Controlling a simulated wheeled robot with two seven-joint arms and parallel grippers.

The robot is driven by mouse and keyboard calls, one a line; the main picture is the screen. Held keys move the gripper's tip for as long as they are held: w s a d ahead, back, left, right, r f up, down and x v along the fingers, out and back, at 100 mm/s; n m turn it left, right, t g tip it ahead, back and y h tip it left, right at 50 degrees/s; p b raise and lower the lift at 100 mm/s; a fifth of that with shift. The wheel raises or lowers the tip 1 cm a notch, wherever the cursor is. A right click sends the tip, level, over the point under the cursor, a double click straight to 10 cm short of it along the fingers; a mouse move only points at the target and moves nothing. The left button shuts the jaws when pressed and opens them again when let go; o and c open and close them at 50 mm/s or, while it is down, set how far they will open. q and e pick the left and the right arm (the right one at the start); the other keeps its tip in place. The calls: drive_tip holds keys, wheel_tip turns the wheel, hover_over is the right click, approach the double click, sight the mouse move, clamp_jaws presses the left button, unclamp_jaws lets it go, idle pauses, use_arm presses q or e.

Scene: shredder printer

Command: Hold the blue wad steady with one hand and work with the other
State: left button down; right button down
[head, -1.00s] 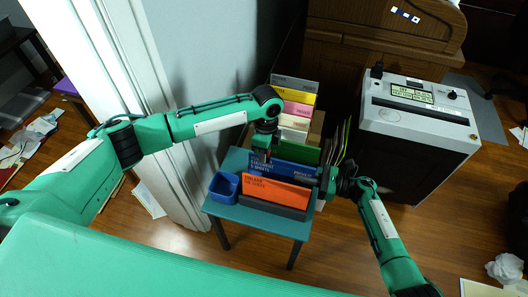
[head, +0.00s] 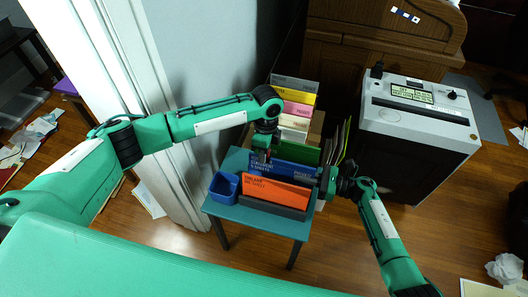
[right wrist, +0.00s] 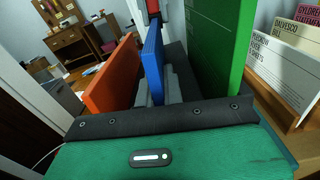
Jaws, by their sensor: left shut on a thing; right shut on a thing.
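The blue wad (head: 283,171) stands upright in a dark holder on the small teal table, between an orange wad (head: 275,191) in front and a green wad (head: 297,152) behind. In the right wrist view the blue wad (right wrist: 153,62) shows edge-on. My left gripper (head: 262,158) reaches down from above and is shut on the blue wad's top edge, near its left end. My right gripper (head: 324,181) is at the blue wad's right end; its grey fingers (right wrist: 172,84) are shut on that end. The wad's lower part is hidden.
A blue open bin (head: 225,187) stands left on the teal table (head: 257,224). Yellow, pink and white packs (head: 293,100) stand behind. A grey-topped shredder (head: 417,108) stands to the right. A crumpled white paper (head: 505,269) lies on the floor at the lower right.

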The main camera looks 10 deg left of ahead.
use_arm(q)
drive_tip(key=shift+w+r, duration=0.15)
drive_tip(key=shift+r, duration=1.15)
idle(4.0)
drive_tip(key=shift+w+r, duration=0.15)
drive_tip(key=shift+r, duration=1)
drive_tip(key=c, duration=2.1)
unclamp_jaws()
clamp_jaws()
use_arm(e)
drive_tip(key=c, duration=1.5)
unclamp_jaws()
drive_tip(key=shift+o, duration=0.2)
